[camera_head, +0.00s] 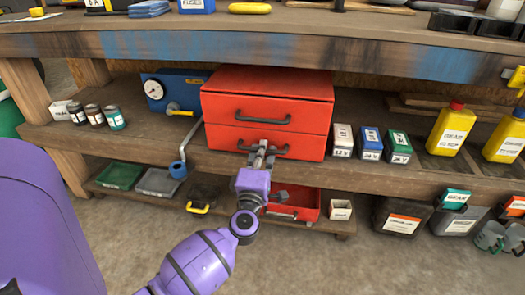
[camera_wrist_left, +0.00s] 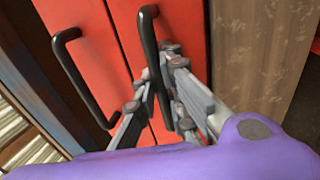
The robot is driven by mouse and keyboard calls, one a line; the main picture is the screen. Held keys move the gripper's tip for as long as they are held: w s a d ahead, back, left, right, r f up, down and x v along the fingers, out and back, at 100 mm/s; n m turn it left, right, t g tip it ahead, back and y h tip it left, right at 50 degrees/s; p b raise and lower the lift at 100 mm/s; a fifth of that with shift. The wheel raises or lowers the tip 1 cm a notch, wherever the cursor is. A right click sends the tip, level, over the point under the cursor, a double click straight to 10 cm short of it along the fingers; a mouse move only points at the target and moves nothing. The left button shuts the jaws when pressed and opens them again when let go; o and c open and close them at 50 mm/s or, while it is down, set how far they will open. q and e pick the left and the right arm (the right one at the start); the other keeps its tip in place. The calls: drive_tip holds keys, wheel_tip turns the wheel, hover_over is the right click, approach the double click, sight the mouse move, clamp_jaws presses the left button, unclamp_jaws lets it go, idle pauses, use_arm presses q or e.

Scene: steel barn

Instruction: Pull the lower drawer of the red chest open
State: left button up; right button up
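The red chest (camera_head: 308,88) sits on the middle shelf of the workbench, its two drawers one above the other. Both drawers look closed and flush. The upper drawer has a dark bar handle (camera_head: 263,117), which shows in the wrist view at the left (camera_wrist_left: 85,75). The lower drawer (camera_head: 313,147) has a similar handle (camera_head: 280,151). My left gripper (camera_head: 262,150) is at that lower handle. In the wrist view its fingers (camera_wrist_left: 158,78) lie close on both sides of the lower handle (camera_wrist_left: 148,28) and appear closed on it. My right gripper is not in view.
Small labelled boxes (camera_head: 370,143) and a yellow jug (camera_head: 450,130) stand right of the chest. A blue gauge unit (camera_head: 183,88) and a blue-handled pipe tool (camera_head: 180,160) are left of it. A red open bin (camera_head: 305,206) is below. The floor in front is clear.

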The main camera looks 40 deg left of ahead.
use_arm(q)
clamp_jaws()
drive_tip(key=r+p+v, duration=0.2)
drive_tip(key=p+v, duration=0.1)
drive_tip(key=v, duration=0.8)
drive_tip(key=s+r+p+v, duration=0.1)
drive_tip(key=p+v, duration=0.3)
drive_tip(key=v, duration=0.7)
drive_tip(key=shift+d+r, duration=0.2)
drive_tip(key=shift+r, duration=0.55)
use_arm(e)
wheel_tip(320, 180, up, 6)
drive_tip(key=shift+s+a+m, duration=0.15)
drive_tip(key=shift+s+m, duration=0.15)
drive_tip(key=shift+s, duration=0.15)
use_arm(q)
drive_tip(key=shift+o, duration=2)
unclamp_jaws()
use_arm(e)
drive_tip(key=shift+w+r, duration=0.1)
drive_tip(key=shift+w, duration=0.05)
